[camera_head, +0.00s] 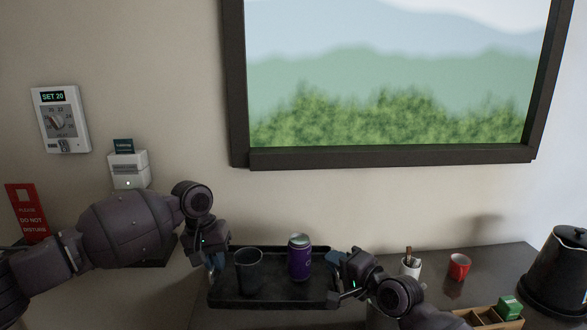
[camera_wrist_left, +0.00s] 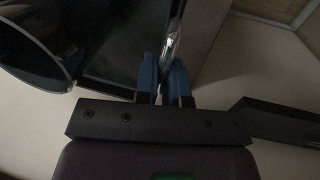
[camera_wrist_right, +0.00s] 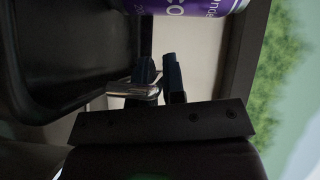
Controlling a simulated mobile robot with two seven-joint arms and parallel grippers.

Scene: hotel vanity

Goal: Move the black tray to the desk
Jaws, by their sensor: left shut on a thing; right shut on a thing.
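The black tray (camera_head: 272,299) is held between my two grippers in the head view. A dark cup (camera_head: 249,272) and a purple can (camera_head: 299,258) stand upright on it. My left gripper (camera_head: 214,264) is shut on the tray's left side; the left wrist view shows its blue fingers (camera_wrist_left: 169,80) closed around a shiny metal handle. My right gripper (camera_head: 338,268) is shut on the tray's right side; the right wrist view shows its fingers (camera_wrist_right: 158,82) at another metal handle (camera_wrist_right: 134,89). The dark desk (camera_head: 487,270) lies to the right; whether the tray touches it is unclear.
On the desk stand a white cup (camera_head: 410,267) holding small items, a red cup (camera_head: 459,267), a black kettle (camera_head: 559,272) and a wooden box (camera_head: 486,318) with a green packet. A framed window (camera_head: 390,156) is on the wall behind. A red sign (camera_head: 27,212) hangs left.

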